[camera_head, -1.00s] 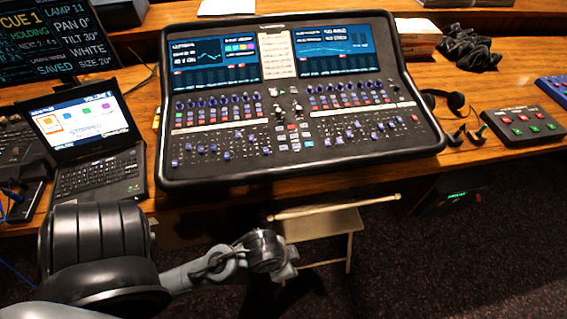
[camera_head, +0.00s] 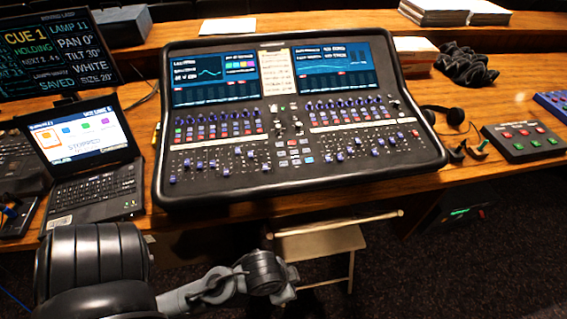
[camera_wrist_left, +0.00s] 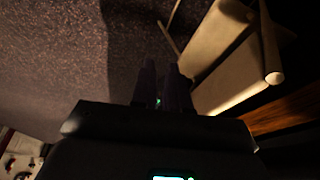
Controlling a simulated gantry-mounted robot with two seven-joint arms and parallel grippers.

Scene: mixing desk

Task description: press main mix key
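The mixing console (camera_head: 290,195) lies on the wooden desk, with two lit screens along its top and rows of knobs, keys and faders below. A block of small keys (camera_head: 293,152) sits in its middle; their labels are too small to read, so I cannot tell which is the main mix key. My left arm is at the bottom left of the head view, in front of the desk and clear of the console. Its gripper shows in the left wrist view (camera_wrist_left: 162,85) as two dark fingers close together, pointing at the floor and chair; their gap is unclear. My right gripper is not in view.
An open laptop (camera_head: 95,185) stands left of the console, with a cue monitor (camera_head: 50,55) behind it. Headphones (camera_head: 455,116) and a button box (camera_head: 525,141) lie to the right. A folding chair (camera_head: 320,243) stands before the desk, near my left arm.

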